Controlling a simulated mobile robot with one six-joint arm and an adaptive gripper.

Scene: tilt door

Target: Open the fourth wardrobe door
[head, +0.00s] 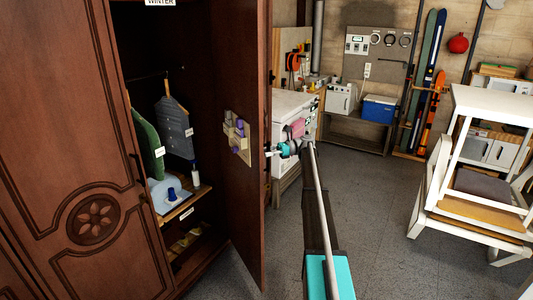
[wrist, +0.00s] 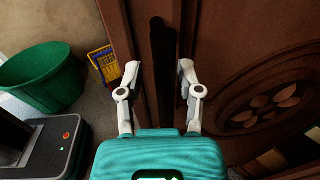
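The wardrobe is dark brown wood. One door (head: 238,205) stands swung open and shows its inner face. Another door (head: 60,130), with a carved flower, is shut at the left. My gripper (head: 272,151) is at the outer side of the open door, beside its free edge. In the wrist view my gripper (wrist: 158,80) has its two fingers apart, on either side of a dark vertical bar (wrist: 162,70) that looks like the door's handle. I cannot tell whether either finger touches it. The carved panel (wrist: 270,95) is to the right.
Inside the wardrobe hang clothes (head: 176,127) above a shelf (head: 182,205). White stacked furniture (head: 470,205) stands at the right. The grey floor (head: 375,215) between is clear. The wrist view shows a green tub (wrist: 45,75) and yellow crate (wrist: 102,62).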

